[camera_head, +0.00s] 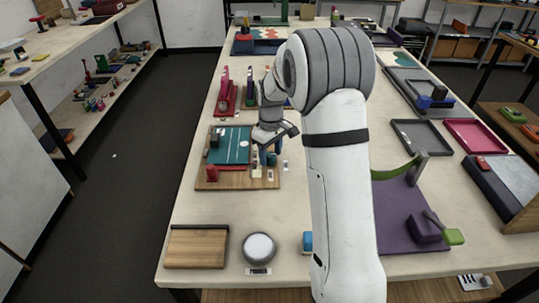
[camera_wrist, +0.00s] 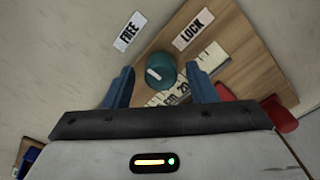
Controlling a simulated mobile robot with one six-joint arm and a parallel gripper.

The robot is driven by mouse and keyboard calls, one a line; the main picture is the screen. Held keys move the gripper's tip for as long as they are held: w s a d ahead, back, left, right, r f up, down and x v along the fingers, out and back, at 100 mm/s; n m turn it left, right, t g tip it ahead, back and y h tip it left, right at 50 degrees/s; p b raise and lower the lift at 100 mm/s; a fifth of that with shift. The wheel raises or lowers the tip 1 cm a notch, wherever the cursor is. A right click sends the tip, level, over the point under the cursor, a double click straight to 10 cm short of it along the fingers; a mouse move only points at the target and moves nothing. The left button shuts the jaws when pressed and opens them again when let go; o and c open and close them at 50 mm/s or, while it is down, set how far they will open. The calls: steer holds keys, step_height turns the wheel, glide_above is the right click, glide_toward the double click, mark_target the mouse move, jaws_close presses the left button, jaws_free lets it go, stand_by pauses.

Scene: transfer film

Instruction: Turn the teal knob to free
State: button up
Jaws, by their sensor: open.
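The teal knob (camera_wrist: 160,68) stands on a wooden board (camera_wrist: 217,18) in the wrist view, with a short white mark on its top. A FREE label (camera_wrist: 129,31) lies up and left of it, and a LOCK label (camera_wrist: 200,31) up and right. My gripper (camera_wrist: 163,72) is open, its blue fingers on either side of the knob with gaps showing. I cannot tell exactly which label the mark points to. In the head view my gripper (camera_head: 269,148) is over the right side of the board (camera_head: 235,182); the knob is hard to make out there.
A scale strip (camera_wrist: 185,85) and a red part (camera_wrist: 280,115) are close to the fingers. A red fixture (camera_head: 226,95) stands behind. A purple base (camera_head: 400,215) is to the right.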

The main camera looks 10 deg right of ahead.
mark_target(271, 154)
step_height(271, 154, up, 7)
steer(key=shift+f, duration=0.1)
steer(key=shift+s, duration=0.1)
stand_by(0.5)
